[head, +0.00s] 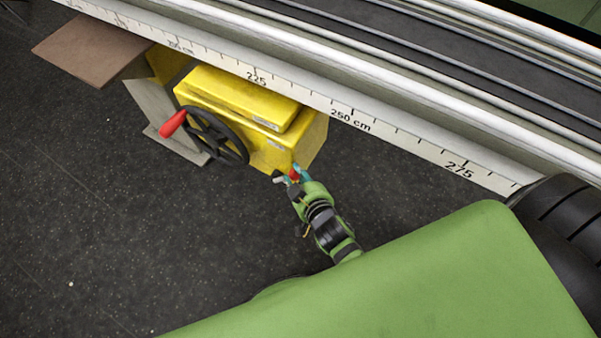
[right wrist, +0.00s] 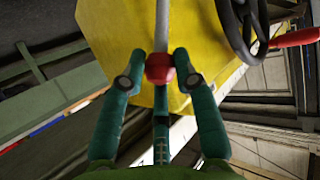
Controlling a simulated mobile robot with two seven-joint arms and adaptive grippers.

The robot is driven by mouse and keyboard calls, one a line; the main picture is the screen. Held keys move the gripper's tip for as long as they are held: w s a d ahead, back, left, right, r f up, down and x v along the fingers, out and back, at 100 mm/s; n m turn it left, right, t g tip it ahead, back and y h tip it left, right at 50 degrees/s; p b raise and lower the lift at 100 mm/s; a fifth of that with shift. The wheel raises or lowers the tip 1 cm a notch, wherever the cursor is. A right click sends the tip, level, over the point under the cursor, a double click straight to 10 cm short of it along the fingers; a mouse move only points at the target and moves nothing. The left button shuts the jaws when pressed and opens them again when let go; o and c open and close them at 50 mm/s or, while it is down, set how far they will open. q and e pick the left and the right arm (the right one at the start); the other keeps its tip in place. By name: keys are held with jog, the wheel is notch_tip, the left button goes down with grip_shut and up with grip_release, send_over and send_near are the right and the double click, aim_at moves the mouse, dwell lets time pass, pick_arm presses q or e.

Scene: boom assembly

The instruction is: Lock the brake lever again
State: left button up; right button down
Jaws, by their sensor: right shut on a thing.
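The brake lever shows in the right wrist view as a grey rod with a red knob (right wrist: 160,68) at its end, in front of the yellow housing (right wrist: 118,30). My right gripper (right wrist: 160,72) has its green fingers around the red knob and is shut on it. In the head view, my right gripper (head: 291,176) is at the lower right corner of the yellow housing (head: 237,97), and only a little red of the knob shows between its fingers. My left gripper is in neither view.
A black handwheel (head: 218,137) with a red handle (head: 173,124) is on the housing's front, left of my gripper. A white rail with a centimetre scale (head: 400,140) runs behind the housing. The dark floor (head: 120,240) in front is clear.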

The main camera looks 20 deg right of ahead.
jog(key=shift+w+a+r+p, duration=0.2)
jog(key=shift+w+a+p, duration=0.1)
jog(key=shift+p, duration=0.35)
jog(key=shift+g, duration=0.3)
jog(key=c, duration=0.9)
grip_release()
jog(key=shift+c, duration=0.2)
jog(key=v, duration=0.8)
jog(key=shift+s, duration=0.1)
